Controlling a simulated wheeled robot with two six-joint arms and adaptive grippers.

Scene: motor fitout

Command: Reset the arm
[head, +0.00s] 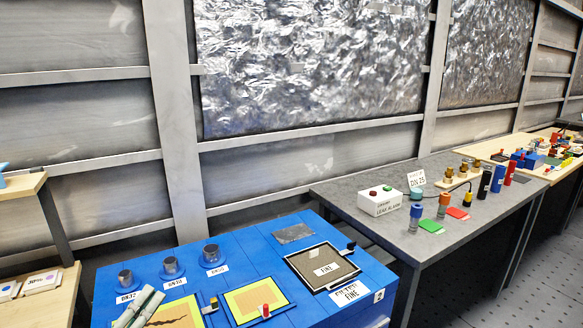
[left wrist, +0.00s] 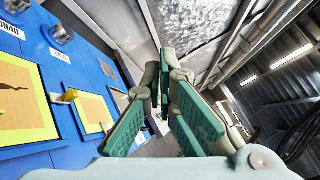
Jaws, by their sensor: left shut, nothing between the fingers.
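My left gripper (head: 142,304) shows at the bottom left of the head view, over the left part of a blue bench (head: 232,260). Its grey-green fingers are shut with nothing between them. In the left wrist view the same gripper (left wrist: 161,88) fills the middle, its green ribbed pads running toward each other at the far end. The blue bench top lies to the left of the fingers there. The gripper is apart from the pieces on the bench as far as I can see. My right gripper is in neither view.
The blue bench carries several grey cylinders (head: 171,267), a yellow-bordered panel (head: 257,300) with a red knob, and a dark framed filter (head: 322,266). To the right, a grey table (head: 345,188) holds a white alarm box (head: 380,201) and coloured cylinders. A ribbed metal wall stands behind.

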